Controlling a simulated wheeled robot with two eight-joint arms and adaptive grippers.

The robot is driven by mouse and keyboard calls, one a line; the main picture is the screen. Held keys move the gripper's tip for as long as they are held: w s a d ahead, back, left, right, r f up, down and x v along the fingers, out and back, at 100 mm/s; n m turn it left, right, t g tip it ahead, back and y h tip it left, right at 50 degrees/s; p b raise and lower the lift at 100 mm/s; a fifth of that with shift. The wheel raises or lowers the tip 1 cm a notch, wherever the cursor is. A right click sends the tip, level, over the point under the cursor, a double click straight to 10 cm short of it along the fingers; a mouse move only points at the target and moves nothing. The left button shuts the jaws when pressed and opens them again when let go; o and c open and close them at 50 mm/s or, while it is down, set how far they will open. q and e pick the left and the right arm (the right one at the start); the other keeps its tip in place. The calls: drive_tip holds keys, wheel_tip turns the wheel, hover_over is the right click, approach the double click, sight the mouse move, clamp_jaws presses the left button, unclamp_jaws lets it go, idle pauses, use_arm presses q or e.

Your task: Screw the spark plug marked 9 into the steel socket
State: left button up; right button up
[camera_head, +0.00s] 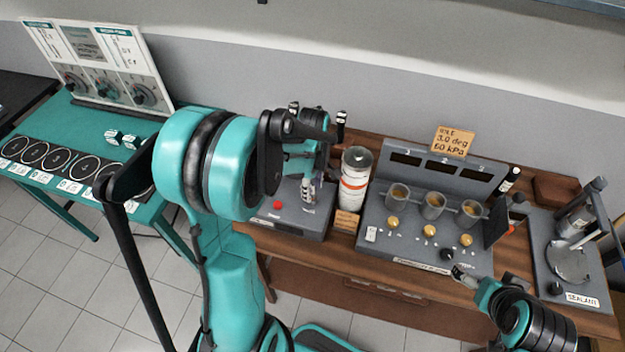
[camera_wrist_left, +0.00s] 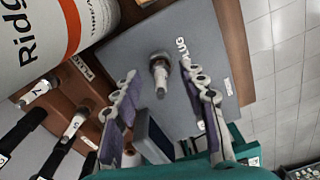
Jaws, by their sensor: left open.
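My left gripper (camera_head: 310,190) is over the grey block (camera_head: 285,222) at the left end of the wooden bench. In the left wrist view the gripper (camera_wrist_left: 162,100) is open, with its fingers on either side of a small upright metal piece (camera_wrist_left: 159,74). That piece has a dark upper part and a paler tip and stands on the grey block (camera_wrist_left: 190,48); I cannot tell whether it is a plug or the socket. Several tagged plug-like pieces (camera_wrist_left: 75,125) are at the left. No 9 is legible. My right gripper (camera_head: 463,273) is at the bench front; its jaws are unclear.
A white and orange canister (camera_head: 355,180) stands right of the grey block. A grey console (camera_head: 425,240) with three cups and brass knobs fills the bench middle. A sealant station (camera_head: 570,260) is at the right. A teal table (camera_head: 60,120) with gauges is at left.

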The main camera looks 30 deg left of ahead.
use_arm(q)
drive_tip(key=shift+f, duration=0.75)
clamp_jaws()
drive_tip(key=m+b, duration=0.1)
drive_tip(key=m, duration=0.1)
drive_tip(key=shift+s+m, duration=0.1)
drive_tip(key=shift+m, duration=0.3)
drive_tip(key=m+b, duration=0.1)
drive_tip(key=m, duration=0.9)
drive_tip(key=shift+m+b, duration=0.3)
drive_tip(key=m, duration=0.5)
drive_tip(key=shift+m+b, duration=0.3)
drive_tip(key=shift+m, duration=0.1)
unclamp_jaws()
